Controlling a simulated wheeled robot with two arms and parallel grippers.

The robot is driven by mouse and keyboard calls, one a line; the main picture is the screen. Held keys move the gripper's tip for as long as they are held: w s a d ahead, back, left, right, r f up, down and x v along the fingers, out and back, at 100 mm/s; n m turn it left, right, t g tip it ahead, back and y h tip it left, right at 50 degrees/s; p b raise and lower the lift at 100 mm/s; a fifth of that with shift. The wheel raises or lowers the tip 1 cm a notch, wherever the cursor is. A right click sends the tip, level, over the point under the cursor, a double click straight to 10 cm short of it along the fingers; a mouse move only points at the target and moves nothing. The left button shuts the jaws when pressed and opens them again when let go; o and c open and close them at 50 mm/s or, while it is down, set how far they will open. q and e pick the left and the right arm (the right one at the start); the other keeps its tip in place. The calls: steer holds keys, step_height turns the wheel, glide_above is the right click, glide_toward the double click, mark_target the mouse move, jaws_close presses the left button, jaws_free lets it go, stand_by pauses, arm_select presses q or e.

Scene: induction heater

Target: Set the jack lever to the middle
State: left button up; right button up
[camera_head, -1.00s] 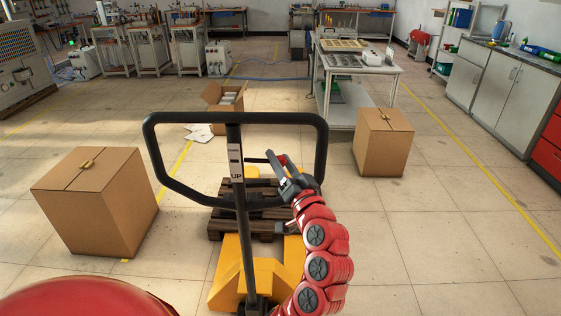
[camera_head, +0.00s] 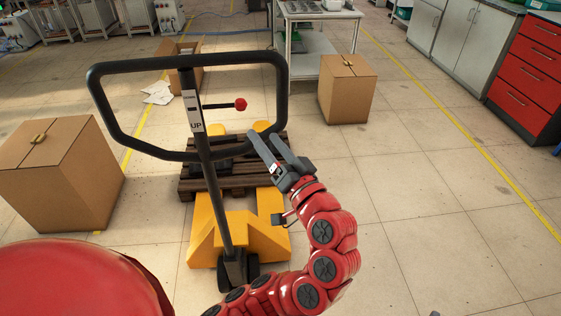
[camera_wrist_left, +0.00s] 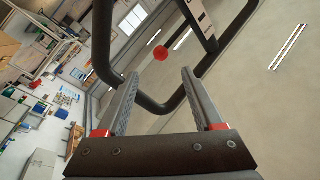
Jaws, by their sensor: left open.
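The jack lever is a short dark rod with a red knob (camera_head: 240,104), sticking out to the right of the black handle column (camera_head: 212,190) inside the handle loop. A white label reading "UP" (camera_head: 194,118) is on the column beside it. My left gripper (camera_head: 263,136) is open and empty, below and right of the knob, its fingertips near the loop's lower right bar. In the left wrist view the red knob (camera_wrist_left: 160,53) shows beyond the open fingertips (camera_wrist_left: 159,72), apart from them. My right gripper is not in view.
The black handle loop (camera_head: 96,105) frames the lever. The yellow pallet jack (camera_head: 262,238) stands under a dark wooden pallet (camera_head: 240,176). Cardboard boxes stand to the left (camera_head: 65,170) and right (camera_head: 347,90). Floor at right is clear.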

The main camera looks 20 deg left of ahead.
arm_select(q)
steer(key=v, duration=0.5)
steer(key=shift+b, duration=0.3)
